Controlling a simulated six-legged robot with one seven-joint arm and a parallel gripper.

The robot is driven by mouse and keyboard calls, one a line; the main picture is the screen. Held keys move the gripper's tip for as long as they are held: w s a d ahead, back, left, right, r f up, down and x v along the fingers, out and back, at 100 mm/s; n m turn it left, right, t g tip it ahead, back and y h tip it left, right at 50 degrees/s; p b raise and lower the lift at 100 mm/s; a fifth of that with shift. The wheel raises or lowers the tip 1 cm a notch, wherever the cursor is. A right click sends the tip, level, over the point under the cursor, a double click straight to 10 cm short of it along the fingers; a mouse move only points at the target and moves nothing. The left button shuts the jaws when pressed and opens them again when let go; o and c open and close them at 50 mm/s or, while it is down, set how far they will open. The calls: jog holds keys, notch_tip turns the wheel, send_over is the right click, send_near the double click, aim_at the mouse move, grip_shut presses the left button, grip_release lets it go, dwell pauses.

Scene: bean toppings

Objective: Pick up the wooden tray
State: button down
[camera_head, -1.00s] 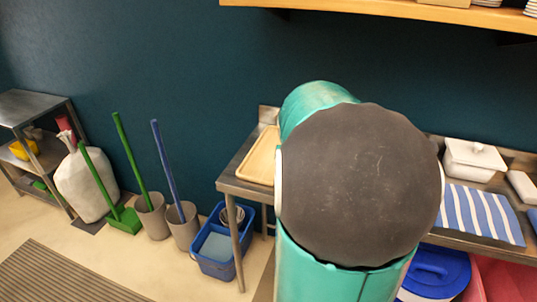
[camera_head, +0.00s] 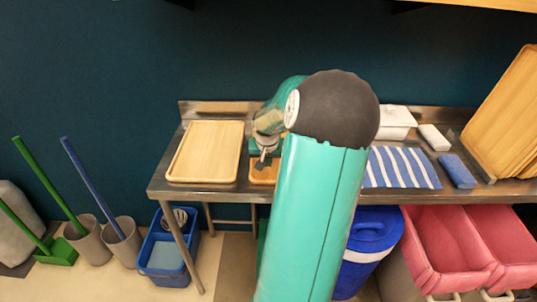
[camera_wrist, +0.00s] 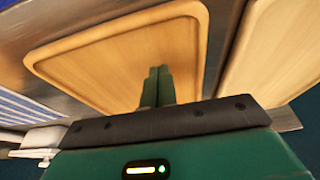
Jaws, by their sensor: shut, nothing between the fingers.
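A light wooden tray (camera_head: 205,152) lies flat at the left end of the metal table in the head view. A second wooden tray (camera_head: 262,176) lies to its right, mostly hidden behind my arm. In the wrist view this second tray (camera_wrist: 110,62) fills the middle, and the other tray (camera_wrist: 272,52) shows at the right edge. My gripper (camera_head: 263,161) is over the second tray in the head view. In the wrist view the green fingers of my gripper (camera_wrist: 158,72) are together, with nothing between them. I cannot tell how far above the tray they are.
A striped blue cloth (camera_head: 402,167), a white lidded dish (camera_head: 396,122) and a blue sponge (camera_head: 457,171) sit on the metal table (camera_head: 330,115) to the right. Large wooden boards (camera_head: 505,110) lean at the right end. Bins and mops stand on the floor.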

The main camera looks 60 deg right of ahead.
aim_at(268, 177)
jog(key=shift+d+f, duration=0.25)
jog(key=shift+f, duration=0.75)
jog(key=shift+s+a+r, duration=0.1)
jog(key=shift+s+a, duration=0.35)
jog(key=shift+a, duration=0.4)
jog(key=shift+s+a, duration=0.4)
jog(key=shift+a, duration=0.45)
